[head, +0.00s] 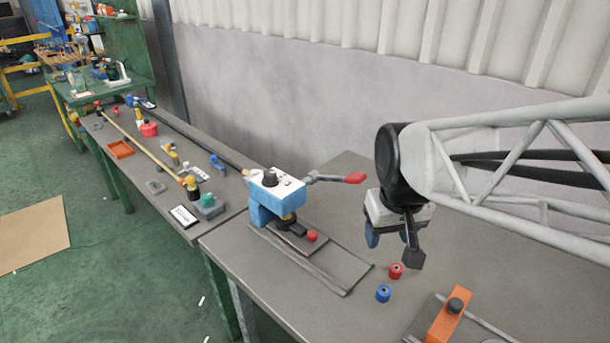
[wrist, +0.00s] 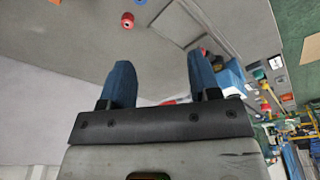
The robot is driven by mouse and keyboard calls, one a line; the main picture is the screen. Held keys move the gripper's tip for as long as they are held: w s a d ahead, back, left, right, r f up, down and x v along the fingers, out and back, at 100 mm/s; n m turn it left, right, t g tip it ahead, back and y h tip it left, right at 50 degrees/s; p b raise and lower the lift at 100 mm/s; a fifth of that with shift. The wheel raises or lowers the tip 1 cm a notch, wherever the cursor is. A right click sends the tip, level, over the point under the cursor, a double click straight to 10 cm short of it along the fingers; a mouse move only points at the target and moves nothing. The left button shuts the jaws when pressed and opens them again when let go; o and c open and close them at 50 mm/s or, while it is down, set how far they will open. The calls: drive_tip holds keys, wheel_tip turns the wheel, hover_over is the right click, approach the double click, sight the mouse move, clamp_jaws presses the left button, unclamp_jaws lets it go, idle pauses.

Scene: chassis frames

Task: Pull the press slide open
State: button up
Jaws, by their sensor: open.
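The press (head: 272,197) has a blue and white body and stands on the bench left of my gripper. A lever with a red grip (head: 355,178) sticks out to its right. At its foot lies the slide (head: 292,243), a small dark plate with a red knob (head: 311,236), on a flat grey base that extends to the right. My gripper (head: 387,240) hangs above the bench, right of the press and apart from the knob. In the wrist view, its two blue fingers (wrist: 162,78) are spread with nothing between them. The red knob (wrist: 203,51) shows beside the right finger, partly hidden.
A red spool (head: 396,271) and a blue spool (head: 384,293) stand on the bench below my gripper. An orange block with a black knob (head: 447,320) is at the front right. A second bench (head: 165,200) with several small parts extends left. A grey wall runs behind.

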drive_tip(key=w+a+f+n+g, duration=0.1)
drive_tip(key=w+a+f, duration=0.2)
drive_tip(key=w, duration=0.4)
drive_tip(key=w+a+f+n, duration=0.2)
drive_tip(key=w+a+f, duration=0.1)
drive_tip(key=w, duration=0.4)
drive_tip(key=n+g, duration=0.1)
drive_tip(key=n, duration=0.1)
hover_over(313, 234)
wheel_tip(313, 234, down, 7)
drive_tip(key=shift+w+f, duration=0.1)
drive_tip(key=shift+f, duration=0.05)
drive_tip(key=shift+f, duration=0.1)
drive_tip(key=shift+f, duration=3.8)
clamp_jaws()
